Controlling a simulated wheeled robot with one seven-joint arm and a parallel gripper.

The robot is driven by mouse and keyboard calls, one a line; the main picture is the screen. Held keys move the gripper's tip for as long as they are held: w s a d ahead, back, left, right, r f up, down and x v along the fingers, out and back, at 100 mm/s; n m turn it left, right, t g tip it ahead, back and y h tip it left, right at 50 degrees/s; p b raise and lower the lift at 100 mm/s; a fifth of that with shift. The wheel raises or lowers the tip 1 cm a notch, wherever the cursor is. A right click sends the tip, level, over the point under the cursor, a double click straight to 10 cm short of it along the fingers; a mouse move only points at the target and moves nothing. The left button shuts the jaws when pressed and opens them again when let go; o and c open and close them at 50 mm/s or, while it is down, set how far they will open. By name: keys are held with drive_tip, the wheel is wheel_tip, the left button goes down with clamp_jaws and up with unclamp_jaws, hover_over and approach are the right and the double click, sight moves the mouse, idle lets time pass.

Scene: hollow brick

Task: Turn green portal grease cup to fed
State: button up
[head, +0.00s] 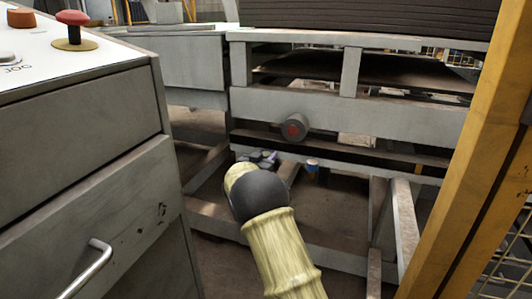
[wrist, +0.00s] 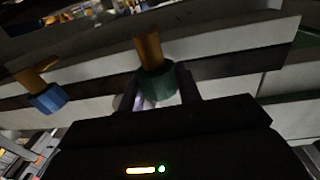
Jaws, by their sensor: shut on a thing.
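The green grease cup (wrist: 157,84) with its brass-coloured stem sits between the two fingers of my gripper (wrist: 161,92) in the wrist view. The fingers are shut on the green part, one on each side. A blue cup (wrist: 47,99) on a similar brass stem is to the left, clear of the fingers. In the head view my gripper (head: 262,157) reaches to the lower rail of the grey frame, partly behind my forearm. A blue cup (head: 312,164) shows just right of it. The green cup cannot be made out there. I cannot read any mark for the cup's turn position.
A grey frame (head: 350,107) with crossbeams surrounds the cups, and a round knob with a red face (head: 294,127) sticks out above my gripper. A grey cabinet (head: 85,170) stands at left. A yellow post (head: 470,150) stands at right.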

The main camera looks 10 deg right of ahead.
drive_tip(key=p, duration=0.2)
drive_tip(key=shift+r+m+g+h+p, duration=0.3)
drive_tip(key=shift+r+m, duration=0.05)
drive_tip(key=shift+m, duration=0.05)
drive_tip(key=shift+f+h, duration=0.3)
drive_tip(key=o, duration=0.9)
drive_tip(key=shift+o, duration=0.2)
drive_tip(key=shift+s+a, duration=0.1)
drive_tip(key=p+v, duration=0.5)
drive_tip(key=v, duration=0.7)
